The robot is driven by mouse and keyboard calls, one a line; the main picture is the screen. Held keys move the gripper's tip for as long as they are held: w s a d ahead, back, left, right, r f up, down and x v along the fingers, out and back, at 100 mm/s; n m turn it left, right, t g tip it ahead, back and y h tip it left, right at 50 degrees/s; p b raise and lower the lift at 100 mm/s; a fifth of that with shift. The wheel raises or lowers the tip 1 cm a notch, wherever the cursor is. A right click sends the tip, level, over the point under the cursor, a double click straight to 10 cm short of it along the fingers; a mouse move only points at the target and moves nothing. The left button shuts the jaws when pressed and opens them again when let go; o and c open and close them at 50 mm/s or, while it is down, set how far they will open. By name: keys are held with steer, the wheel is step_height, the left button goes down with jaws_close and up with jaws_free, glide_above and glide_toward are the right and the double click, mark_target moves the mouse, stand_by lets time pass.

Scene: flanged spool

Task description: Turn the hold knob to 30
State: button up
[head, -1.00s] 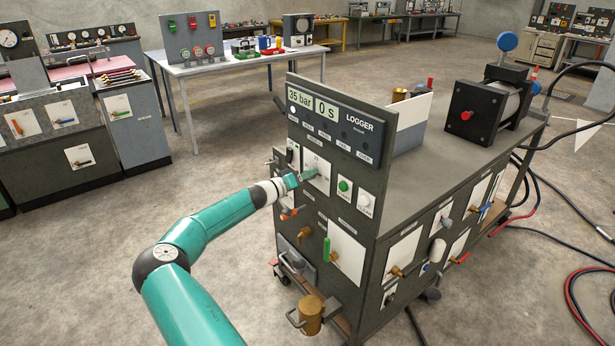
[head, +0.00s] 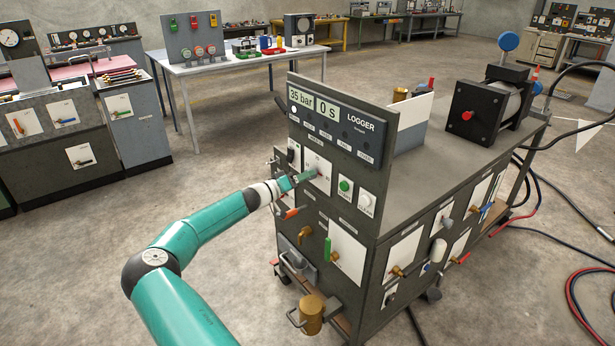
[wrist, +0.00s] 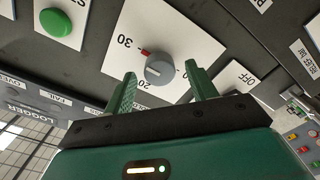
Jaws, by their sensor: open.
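The hold knob (wrist: 160,69) is a round grey knob on a white plate (wrist: 190,30). In the wrist view a red mark sits at its edge, on the side of the printed 30. A pale line on its face points roughly toward the 20. My gripper (wrist: 160,70) is open, with one green finger on each side of the knob in the picture; I cannot tell whether either touches it. In the head view my gripper (head: 303,179) is at the front panel plate, and the knob is mostly hidden there.
The logger display (head: 314,105) above reads 35 bar and 0 s. A green button (head: 345,185) and a white button (head: 365,201) are to the right of the plate. Open floor lies left of the cart.

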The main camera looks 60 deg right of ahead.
steer(key=v, duration=1.1)
steer(key=shift+a, duration=0.15)
steer(key=shift+w, duration=0.1)
